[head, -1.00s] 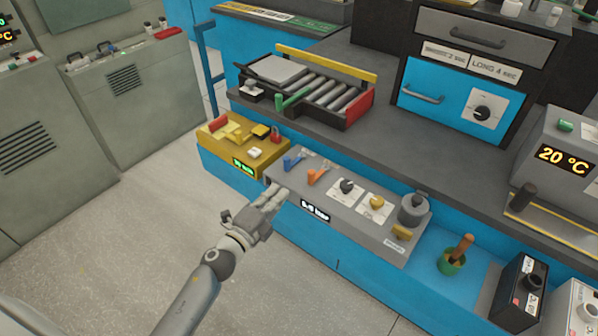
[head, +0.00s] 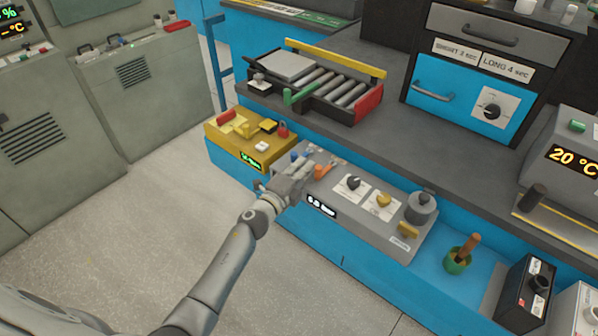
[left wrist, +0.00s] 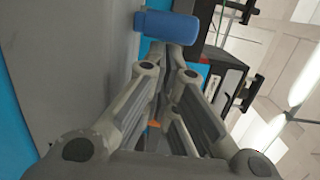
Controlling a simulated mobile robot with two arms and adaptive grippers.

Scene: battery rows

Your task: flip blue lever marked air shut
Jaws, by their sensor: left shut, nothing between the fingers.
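The blue lever (head: 294,157) stands at the left end of the grey control panel (head: 345,212), mostly hidden behind my left gripper (head: 303,168). In the left wrist view its blue handle (left wrist: 166,27) is large and lies across the fingertips of my left gripper (left wrist: 180,58). My left gripper is shut and empty, with its tips at the lever; I cannot tell whether they touch. Any "air" label is hidden or too small to read. My right gripper is out of view.
An orange lever (head: 322,171) stands just right of the blue one. Black and yellow knobs (head: 383,200) and a grey cylinder (head: 421,207) follow. A yellow box (head: 236,146) adjoins the panel on the left. A roller tray (head: 345,93) is behind. Floor in front is free.

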